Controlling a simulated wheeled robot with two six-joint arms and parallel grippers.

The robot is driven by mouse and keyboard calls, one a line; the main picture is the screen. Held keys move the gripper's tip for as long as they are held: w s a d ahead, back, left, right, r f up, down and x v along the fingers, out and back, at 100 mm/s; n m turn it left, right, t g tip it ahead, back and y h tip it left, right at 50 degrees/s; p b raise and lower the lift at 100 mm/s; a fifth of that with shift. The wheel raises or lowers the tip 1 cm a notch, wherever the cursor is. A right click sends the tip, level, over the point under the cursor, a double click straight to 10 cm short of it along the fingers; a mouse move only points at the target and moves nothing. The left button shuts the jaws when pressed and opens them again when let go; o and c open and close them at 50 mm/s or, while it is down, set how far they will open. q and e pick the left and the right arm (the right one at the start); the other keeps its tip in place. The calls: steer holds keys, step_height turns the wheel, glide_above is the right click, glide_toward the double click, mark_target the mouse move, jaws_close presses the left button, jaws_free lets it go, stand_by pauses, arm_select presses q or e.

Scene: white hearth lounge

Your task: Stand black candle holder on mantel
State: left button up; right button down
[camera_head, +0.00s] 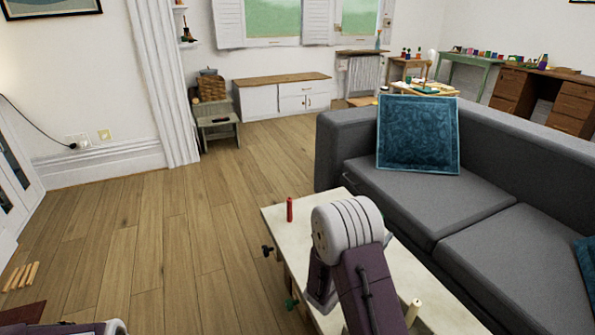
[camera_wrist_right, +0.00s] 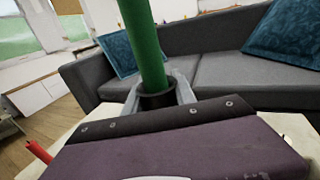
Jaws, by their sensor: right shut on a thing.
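In the right wrist view, my right gripper (camera_wrist_right: 160,88) is shut on the black candle holder (camera_wrist_right: 157,101), a short dark cup between the fingers. A green candle (camera_wrist_right: 144,45) stands in the holder and runs up out of the top of the picture. The holder's lower part is hidden behind the gripper body. In the head view, my right arm is over the pale-topped table (camera_head: 284,222), and its gripper and the holder are hidden behind the arm. My left gripper is not in view. I cannot make out a mantel in either view.
On the table are a red candle (camera_head: 290,210) and a cream candle (camera_head: 413,311). A grey sofa (camera_head: 395,205) with a teal cushion (camera_head: 418,134) stands close on the right. The wooden floor (camera_head: 160,230) to the left is mostly clear, with several small sticks (camera_head: 20,276) at far left.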

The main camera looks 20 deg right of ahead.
steer(key=w+a+f+n+t+y, duration=0.2)
steer(key=a+f+t, duration=0.1)
steer(key=a, duration=0.7)
steer(key=w+a+f+n+t+y, duration=0.1)
steer(key=a+f+n+t+y, duration=0.15)
steer(key=a, duration=0.65)
steer(key=s+a+f+h, duration=0.1)
steer(key=s+a+f, duration=0.35)
steer(key=s, duration=0.25)
step_height(320, 180, up, 32)
steer(key=s+d+m+g+h+p, duration=0.1)
steer(key=s+m+g+p, duration=0.1)
steer(key=p, duration=3.4)
steer(key=shift+s+r+g+h+p, duration=0.15)
steer(key=shift+g+h+p, duration=0.2)
steer(key=shift+p, duration=0.05)
steer(key=shift+d, duration=0.1)
